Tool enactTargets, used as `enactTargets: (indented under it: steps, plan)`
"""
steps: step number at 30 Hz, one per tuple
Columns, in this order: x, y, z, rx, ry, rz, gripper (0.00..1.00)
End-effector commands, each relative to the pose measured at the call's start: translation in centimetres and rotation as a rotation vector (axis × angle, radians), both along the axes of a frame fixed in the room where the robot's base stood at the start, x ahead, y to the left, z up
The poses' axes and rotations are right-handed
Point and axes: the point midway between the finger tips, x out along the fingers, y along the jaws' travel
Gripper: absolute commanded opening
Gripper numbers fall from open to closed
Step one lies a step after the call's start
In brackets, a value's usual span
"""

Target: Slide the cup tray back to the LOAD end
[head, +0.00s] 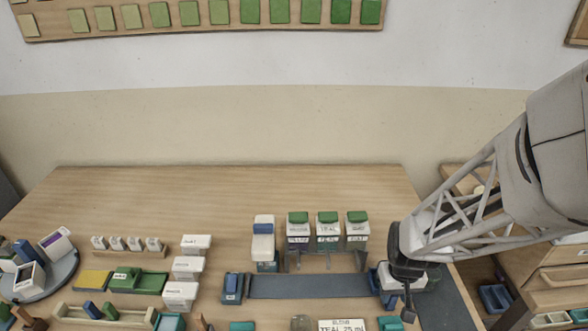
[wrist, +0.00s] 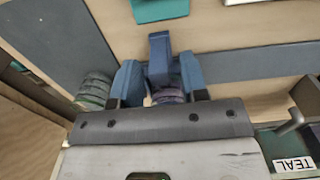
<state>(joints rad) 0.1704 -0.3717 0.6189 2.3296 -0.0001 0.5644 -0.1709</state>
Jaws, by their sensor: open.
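The blue cup tray (wrist: 160,48) is at the right end of the long dark grey track (head: 310,287) in the head view, mostly hidden by my gripper (head: 407,300). A small part of the tray (head: 374,282) shows left of the gripper. In the wrist view, my gripper (wrist: 158,98) is open over the tray, with blue uprights between and beside its dark tips. A dark purplish round thing, perhaps a cup (wrist: 170,95), is partly visible there. I cannot tell whether the tips touch the tray. A blue block (head: 232,288) stands at the track's left end.
Three green-lidded dispensers (head: 328,232) stand on a rack behind the track. A white-and-blue unit (head: 263,240) stands left of them. A teal pad (wrist: 160,9) lies in front of the track. A greenish-grey round stack (wrist: 94,90) is beside my gripper. The back of the table is clear.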

Motion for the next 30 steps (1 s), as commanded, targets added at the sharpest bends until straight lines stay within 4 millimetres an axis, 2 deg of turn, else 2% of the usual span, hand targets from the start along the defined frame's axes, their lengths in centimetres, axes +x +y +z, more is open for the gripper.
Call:
enactTargets:
  steps: [5, 24, 30]
  plan:
    - [0.0, 0.0, 0.5, 0.0, 0.0, 0.0, 0.4]
    - [0.0, 0.0, 5.8, 0.0, -0.002, 0.0, 0.4]
    - [0.0, 0.0, 6.8, 0.0, 0.0, 0.0, 0.4]
